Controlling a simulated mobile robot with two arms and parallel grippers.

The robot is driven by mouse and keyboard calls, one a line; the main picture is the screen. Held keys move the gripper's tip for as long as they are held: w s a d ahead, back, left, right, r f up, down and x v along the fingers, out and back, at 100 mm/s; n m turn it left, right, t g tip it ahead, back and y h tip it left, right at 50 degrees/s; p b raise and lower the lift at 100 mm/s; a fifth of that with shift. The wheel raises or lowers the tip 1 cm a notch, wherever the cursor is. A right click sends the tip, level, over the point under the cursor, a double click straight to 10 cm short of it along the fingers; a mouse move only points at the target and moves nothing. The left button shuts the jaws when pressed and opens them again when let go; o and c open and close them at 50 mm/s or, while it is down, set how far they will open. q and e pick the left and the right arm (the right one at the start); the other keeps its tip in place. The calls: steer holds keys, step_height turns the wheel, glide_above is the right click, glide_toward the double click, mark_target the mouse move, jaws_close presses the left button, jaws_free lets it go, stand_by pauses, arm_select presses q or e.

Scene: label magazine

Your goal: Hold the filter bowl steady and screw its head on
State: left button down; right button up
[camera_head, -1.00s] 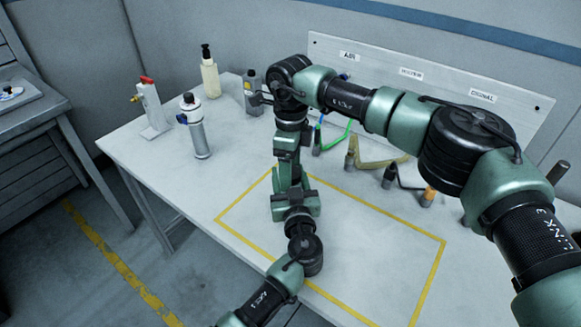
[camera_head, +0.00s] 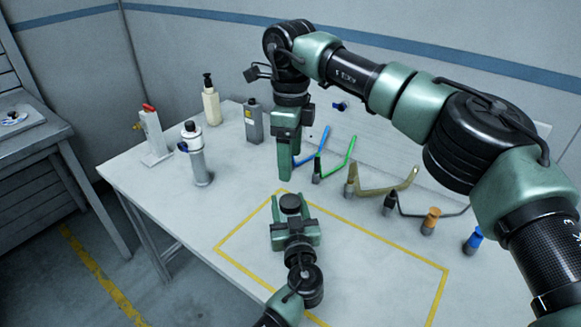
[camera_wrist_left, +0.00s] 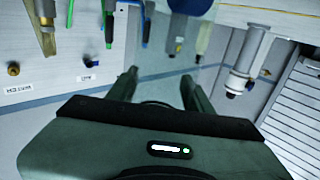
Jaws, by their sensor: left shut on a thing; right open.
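My left gripper (camera_head: 291,210) is low over the yellow-outlined area of the table, with its fingers upright around a dark round-topped piece (camera_head: 290,202). I take this piece to be the filter bowl with its black head on top; its lower part is hidden by the gripper, and I cannot tell how tightly the head sits. In the left wrist view the fingers (camera_wrist_left: 158,90) stand apart, and the held piece does not show clearly. My right gripper (camera_head: 286,172) points down, open, above and behind the left gripper, with clear space between them. Nothing shows in it.
A grey-white filter unit (camera_head: 196,155), a pump bottle (camera_head: 211,100), a grey can (camera_head: 253,121) and a red-topped valve stand (camera_head: 152,133) stand at the back left. The yellow-outlined area (camera_head: 375,255) is otherwise clear.

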arm_select(q)
steer(key=c, duration=0.5)
jaws_free()
steer(key=s, duration=0.2)
steer(key=s+d+b, duration=0.1)
steer(key=s, duration=0.2)
steer(key=s+b, duration=0.1)
steer(key=s, duration=0.1)
steer(key=shift+s+d, duration=0.15)
steer(key=shift+s, duration=0.2)
